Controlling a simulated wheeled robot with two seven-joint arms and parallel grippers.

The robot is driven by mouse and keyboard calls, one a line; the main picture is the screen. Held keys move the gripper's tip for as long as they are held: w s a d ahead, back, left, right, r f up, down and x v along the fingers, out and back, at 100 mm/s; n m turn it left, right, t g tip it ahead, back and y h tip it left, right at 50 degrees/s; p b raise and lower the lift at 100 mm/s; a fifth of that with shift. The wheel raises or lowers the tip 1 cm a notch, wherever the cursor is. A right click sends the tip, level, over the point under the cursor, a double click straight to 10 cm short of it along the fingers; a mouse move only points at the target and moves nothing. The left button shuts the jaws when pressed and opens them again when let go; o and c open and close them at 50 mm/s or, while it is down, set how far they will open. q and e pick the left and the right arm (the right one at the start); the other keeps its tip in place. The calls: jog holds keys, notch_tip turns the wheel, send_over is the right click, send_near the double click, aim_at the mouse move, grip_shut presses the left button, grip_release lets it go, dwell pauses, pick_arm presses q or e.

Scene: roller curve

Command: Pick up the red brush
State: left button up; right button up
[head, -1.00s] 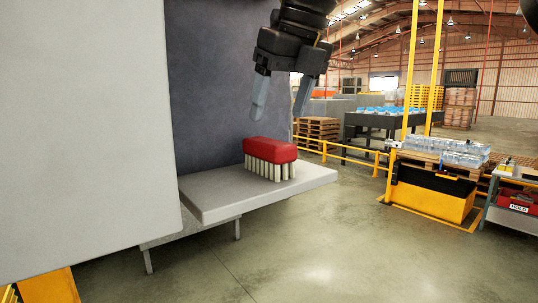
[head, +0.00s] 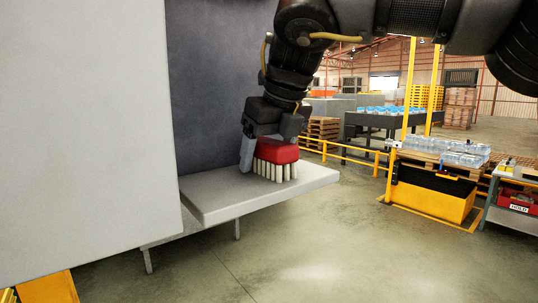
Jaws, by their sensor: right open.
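The red brush (head: 277,151) has a red top block and pale bristles pointing down. It stands upright on the light grey shelf (head: 215,207). My right gripper (head: 268,160) is open and lowered over the brush. One finger is beside the brush's left end, close to it. The other finger is mostly hidden behind the brush, so I cannot tell whether it touches. My left gripper is not in view.
A large pale panel (head: 80,130) fills the left side, and a dark grey wall (head: 215,90) stands behind the shelf. The floor (head: 330,250) in front is clear.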

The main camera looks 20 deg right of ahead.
jog(key=shift+s+a+r, duration=0.1)
jog(key=shift+s, duration=0.2)
jog(key=shift+w+f, duration=0.2)
jog(key=shift+f, duration=0.1)
jog(key=shift+c, duration=0.2)
jog(key=shift+s, duration=0.1)
jog(key=c, duration=1.1)
jog(key=shift+o, duration=0.2)
jog(key=shift+r, duration=0.15)
